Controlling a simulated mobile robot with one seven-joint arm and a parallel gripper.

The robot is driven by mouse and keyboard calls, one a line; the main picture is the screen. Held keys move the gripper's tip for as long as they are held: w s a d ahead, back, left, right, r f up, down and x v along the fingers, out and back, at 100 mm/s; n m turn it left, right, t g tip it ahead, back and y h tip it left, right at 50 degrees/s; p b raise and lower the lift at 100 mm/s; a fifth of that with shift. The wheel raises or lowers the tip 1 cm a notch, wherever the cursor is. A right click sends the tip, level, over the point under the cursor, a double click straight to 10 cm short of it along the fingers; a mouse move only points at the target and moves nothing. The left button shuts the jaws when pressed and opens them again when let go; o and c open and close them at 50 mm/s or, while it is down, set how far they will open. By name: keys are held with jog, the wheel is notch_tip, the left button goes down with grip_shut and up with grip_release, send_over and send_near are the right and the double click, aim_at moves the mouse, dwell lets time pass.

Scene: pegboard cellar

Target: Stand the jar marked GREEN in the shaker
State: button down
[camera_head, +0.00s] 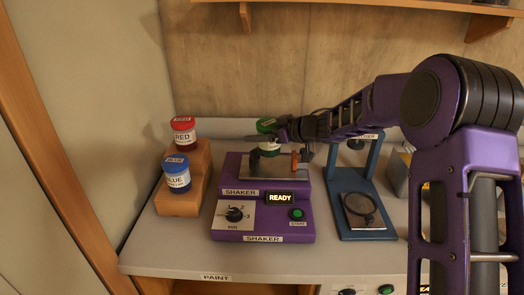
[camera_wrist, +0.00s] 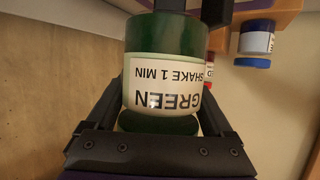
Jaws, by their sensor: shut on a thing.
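The jar looks upright. Its base is partly hidden in the head view, so I cannot tell whether it touches the shaker's plate. The shaker's display reads READY.
The RED jar (camera_head: 183,131) and BLUE jar (camera_head: 176,174) stand on a stepped wooden block (camera_head: 180,205) left of the shaker. A blue stand (camera_head: 333,190) with a round dark ring is to the right. The wall is close behind the grey bench (camera_head: 170,256).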

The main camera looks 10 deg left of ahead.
aim_at(279, 146)
notch_tip(279, 146, down, 4)
jog(key=shift+f+b, duration=0.2)
jog(key=shift+b, duration=0.25)
jog(key=shift+f, duration=0.1)
grip_release()
jog(key=shift+f, duration=0.2)
jog(key=shift+r, duration=0.3)
jog(key=p+v, duration=0.1)
jog(key=v, duration=1.1)
jog(key=shift+f, duration=0.1)
